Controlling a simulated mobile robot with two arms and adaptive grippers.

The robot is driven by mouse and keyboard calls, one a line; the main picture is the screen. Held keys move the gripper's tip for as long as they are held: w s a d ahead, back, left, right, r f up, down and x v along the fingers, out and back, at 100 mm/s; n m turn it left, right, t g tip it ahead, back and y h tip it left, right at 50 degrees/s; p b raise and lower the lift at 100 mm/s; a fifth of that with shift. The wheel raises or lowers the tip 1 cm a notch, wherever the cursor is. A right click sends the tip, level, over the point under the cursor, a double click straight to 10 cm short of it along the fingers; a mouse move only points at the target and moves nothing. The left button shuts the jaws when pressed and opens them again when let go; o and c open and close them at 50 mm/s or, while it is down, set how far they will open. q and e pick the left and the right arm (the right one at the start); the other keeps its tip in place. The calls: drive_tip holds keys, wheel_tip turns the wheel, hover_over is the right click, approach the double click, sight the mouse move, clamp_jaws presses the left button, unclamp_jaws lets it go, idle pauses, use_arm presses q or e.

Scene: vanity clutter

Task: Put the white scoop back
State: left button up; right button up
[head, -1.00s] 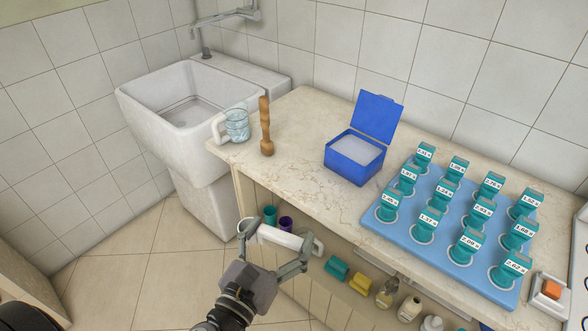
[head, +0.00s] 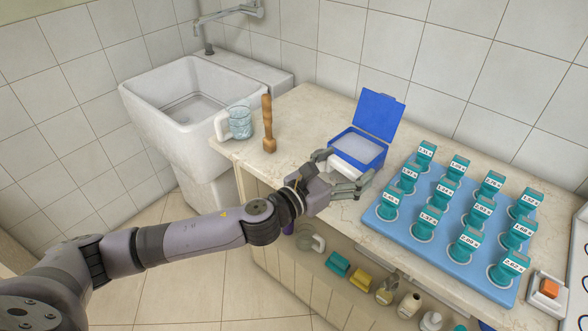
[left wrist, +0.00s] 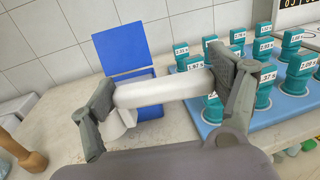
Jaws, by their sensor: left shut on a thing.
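My left gripper (head: 342,171) is shut on the white scoop (left wrist: 160,88). In the left wrist view the scoop's white bar lies across between the two fingers, and a short white part hangs below its left end. In the head view the scoop is mostly hidden by my gripper. The gripper is at the near side of the open blue box (head: 361,149), close above the counter. The blue box holds white contents, and its lid (head: 378,115) stands up at the back. My right gripper is not in view.
A blue tray (head: 398,219) with several labelled teal-topped pieces is right of the box. A wooden pestle (head: 268,125) and a glass mug (head: 240,122) stand left, near the sink (head: 190,100). Counter (head: 300,120) is bare between pestle and box. Bottles and a mug (head: 310,238) stand below.

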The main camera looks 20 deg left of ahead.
use_arm(q)
drive_tip(key=w+a+r+n+t+y, duration=0.1)
drive_tip(key=w+a+r+y, duration=0.1)
drive_tip(key=w+a+r, duration=0.65)
drive_tip(key=shift+n+y, duration=0.3)
drive_tip(key=shift+w+a+f+b, duration=0.3)
drive_tip(key=shift+f+b, duration=0.95)
drive_tip(key=shift+f, duration=2.35)
drive_tip(key=shift+w+a+f+b, duration=0.35)
drive_tip(key=shift+f+b, duration=0.85)
drive_tip(key=shift+f, duration=2.4)
drive_tip(key=shift+w+a+f+b, duration=0.3)
drive_tip(key=shift+f+b, duration=0.95)
drive_tip(key=shift+f, duration=2.35)
drive_tip(key=o, duration=1)
drive_tip(key=shift+s+f, duration=0.1)
drive_tip(key=shift+c, duration=0.2)
drive_tip(key=o, duration=0.4)
